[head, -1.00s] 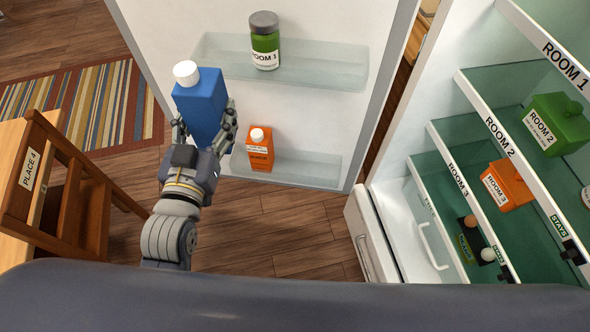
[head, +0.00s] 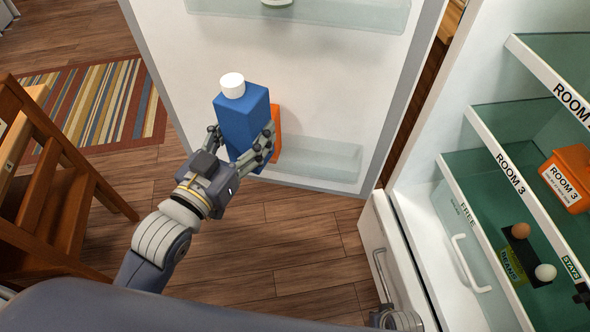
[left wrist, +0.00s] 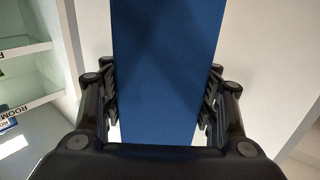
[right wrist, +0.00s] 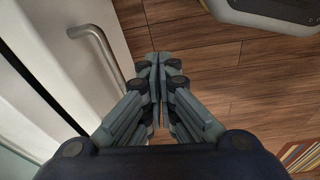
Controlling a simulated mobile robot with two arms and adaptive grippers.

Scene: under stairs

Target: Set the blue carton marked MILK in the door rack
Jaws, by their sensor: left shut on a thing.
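The blue carton (head: 241,120) with a white cap is upright in my left gripper (head: 243,142), whose fingers are shut on its two sides. It also fills the middle of the left wrist view (left wrist: 165,70). No marking shows on its visible faces. It is in front of the left part of the lower door rack (head: 330,160), a clear bin on the open fridge door. I cannot tell whether its bottom is inside the rack. An orange carton (head: 277,125) in that rack is mostly hidden behind it. My right gripper (right wrist: 158,58) is shut and empty above the floor.
The upper door rack (head: 340,12) holds a jar whose bottom edge shows. The lower rack's right part is clear. Fridge shelves (head: 500,160) at right hold an orange ROOM 3 container (head: 568,178). A wooden step unit (head: 60,190) stands at left.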

